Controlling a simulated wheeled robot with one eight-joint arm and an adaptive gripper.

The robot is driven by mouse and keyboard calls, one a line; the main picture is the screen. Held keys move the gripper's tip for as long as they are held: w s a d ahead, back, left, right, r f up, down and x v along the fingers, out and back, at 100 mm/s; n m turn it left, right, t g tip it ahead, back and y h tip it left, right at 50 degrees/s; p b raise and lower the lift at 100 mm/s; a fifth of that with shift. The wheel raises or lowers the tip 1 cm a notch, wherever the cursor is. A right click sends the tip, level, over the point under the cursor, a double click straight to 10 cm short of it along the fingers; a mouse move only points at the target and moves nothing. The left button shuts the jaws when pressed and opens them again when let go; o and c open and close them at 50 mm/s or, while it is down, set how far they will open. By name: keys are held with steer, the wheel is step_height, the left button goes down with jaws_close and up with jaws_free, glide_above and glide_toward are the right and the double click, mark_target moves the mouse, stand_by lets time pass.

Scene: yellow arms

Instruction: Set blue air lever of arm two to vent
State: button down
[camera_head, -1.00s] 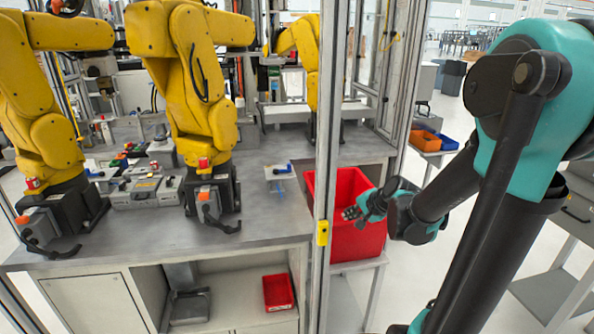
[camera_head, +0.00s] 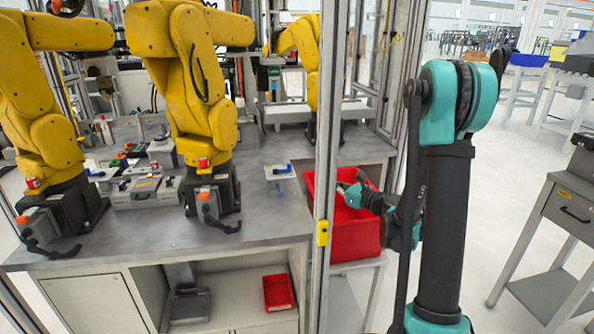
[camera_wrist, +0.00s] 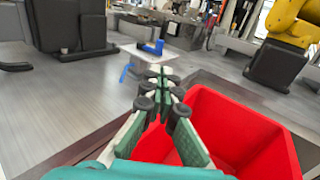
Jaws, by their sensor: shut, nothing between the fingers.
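A small blue fitting (camera_head: 283,168) sits on a pale plate on the grey table, right of the middle yellow arm (camera_head: 195,95). It also shows in the wrist view (camera_wrist: 152,47), with a thin blue lever (camera_wrist: 125,73) projecting at its near left. The lever's exact setting and any vent marking are too small to read. My gripper (camera_head: 343,187) is above the red bin, right of the fitting and apart from it. In the wrist view my gripper (camera_wrist: 160,80) is shut and empty, its fingertips pointing towards the fitting.
The red bin (camera_head: 350,245) stands beside the table's right edge, below my gripper. The tabletop (camera_wrist: 70,110) around the fitting is mostly clear. Another yellow arm (camera_head: 45,120) stands left.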

steer(key=x, duration=1.4)
steer(key=shift+w, duration=0.15)
steer(key=shift+w+n+g+y, duration=0.15)
steer(key=shift+n+g+y, duration=0.25)
steer(key=shift+g, duration=0.1)
